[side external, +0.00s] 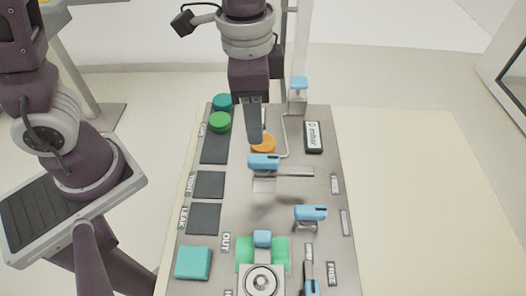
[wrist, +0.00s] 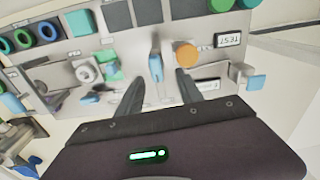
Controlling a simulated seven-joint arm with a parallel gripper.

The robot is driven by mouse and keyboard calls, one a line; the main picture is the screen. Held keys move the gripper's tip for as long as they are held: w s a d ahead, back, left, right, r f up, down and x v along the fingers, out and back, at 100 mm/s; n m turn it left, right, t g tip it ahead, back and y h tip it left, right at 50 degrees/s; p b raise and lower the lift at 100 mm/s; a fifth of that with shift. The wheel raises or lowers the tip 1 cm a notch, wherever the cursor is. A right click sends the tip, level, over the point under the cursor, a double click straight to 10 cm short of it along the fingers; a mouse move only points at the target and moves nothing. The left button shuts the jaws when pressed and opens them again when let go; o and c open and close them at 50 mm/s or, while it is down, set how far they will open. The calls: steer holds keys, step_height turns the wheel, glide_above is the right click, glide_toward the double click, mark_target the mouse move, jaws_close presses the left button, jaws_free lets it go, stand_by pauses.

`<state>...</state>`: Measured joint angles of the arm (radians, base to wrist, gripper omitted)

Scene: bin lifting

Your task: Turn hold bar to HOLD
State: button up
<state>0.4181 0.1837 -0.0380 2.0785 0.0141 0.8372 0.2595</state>
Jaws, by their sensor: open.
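No label reading HOLD is legible, so I cannot tell for sure which lever is the hold bar. A blue-handled lever (side external: 263,162) with a metal bar reaching right sits in the middle of the panel, just below my gripper (side external: 254,138). In the wrist view a blue-handled lever (wrist: 156,66) stands ahead of and between the two fingertips of my gripper (wrist: 160,88). The fingers are apart, with nothing between them. A second blue-handled lever (side external: 310,213) is lower right. Another blue handle (side external: 312,288) is cut off at the bottom edge.
The grey panel (side external: 270,202) carries an orange disc (side external: 263,143) behind the middle lever, green knobs (side external: 220,122), dark square pads (side external: 203,219), a teal block (side external: 193,263) and a mbar display (side external: 314,137).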

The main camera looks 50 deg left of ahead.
mark_target(262, 157)
steer(key=shift+m, duration=0.3)
steer(key=f, duration=0.3)
steer(key=d+f, duration=0.1)
steer(key=f, duration=0.5)
steer(key=shift+w+d, duration=0.1)
steer(key=shift+d, duration=0.15)
steer(key=shift+c, duration=0.4)
steer(key=shift+r, duration=0.1)
jaws_close()
